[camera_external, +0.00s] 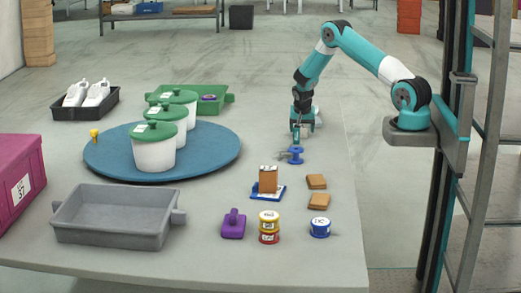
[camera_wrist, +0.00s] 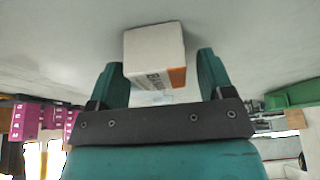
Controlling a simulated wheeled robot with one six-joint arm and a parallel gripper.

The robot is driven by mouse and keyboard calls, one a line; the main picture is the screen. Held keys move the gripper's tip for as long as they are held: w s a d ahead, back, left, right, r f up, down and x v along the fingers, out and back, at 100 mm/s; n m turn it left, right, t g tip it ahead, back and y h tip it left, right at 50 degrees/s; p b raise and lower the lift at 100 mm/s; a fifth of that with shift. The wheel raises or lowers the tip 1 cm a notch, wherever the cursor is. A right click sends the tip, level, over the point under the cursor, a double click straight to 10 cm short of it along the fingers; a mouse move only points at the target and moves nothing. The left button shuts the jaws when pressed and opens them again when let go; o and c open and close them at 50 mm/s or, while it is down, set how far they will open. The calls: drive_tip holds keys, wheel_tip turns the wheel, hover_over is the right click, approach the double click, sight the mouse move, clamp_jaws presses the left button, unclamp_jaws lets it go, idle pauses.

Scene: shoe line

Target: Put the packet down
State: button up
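A white packet with an orange band and dark print (camera_wrist: 153,50) shows in the wrist view between the two teal fingers of my gripper (camera_wrist: 160,72). The left finger lies close against the packet's edge in the picture; a narrow gap shows between the packet and the right finger. The fingers are apart. The packet's underside is hidden. In the external view my gripper (camera_external: 302,125) points down over the far right part of the grey table, behind a blue spool-shaped thing (camera_external: 295,155). I cannot make out the packet there.
Right of the blue turntable (camera_external: 105,165) with lidded white tubs, the table is mostly clear.

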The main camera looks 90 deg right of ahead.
drive_tip(key=shift+a+r, duration=0.1)
drive_tip(key=shift+r, duration=0.45)
drive_tip(key=p+v, duration=0.1)
drive_tip(key=v, duration=1)
drive_tip(key=w+a+r+n+t+y, duration=0.1)
drive_tip(key=a+r+n, duration=0.3)
drive_tip(key=a, duration=0.6)
drive_tip(key=w+a+r+n+t+y, duration=0.1)
drive_tip(key=w+a+r+n+y, duration=0.2)
drive_tip(key=a, duration=0.7)
drive_tip(key=a+r+n+t, duration=0.1)
drive_tip(key=a+r+n, duration=0.35)
drive_tip(key=a, duration=0.55)
drive_tip(key=s+a+r+n+g+y, duration=0.1)
drive_tip(key=s+a+r+n+y, duration=0.1)
drive_tip(key=s+a+n, duration=0.5)
drive_tip(key=s+a+r+n+g+y, duration=0.2)
drive_tip(key=s+a+r+n, duration=0.3)
drive_tip(key=s+a, duration=1)
drive_tip(key=shift+r+n+y, duration=0.3)
drive_tip(key=shift+n, duration=0.55)
drive_tip(key=shift+a+r, duration=0.1)
drive_tip(key=shift+a, duration=0.05)
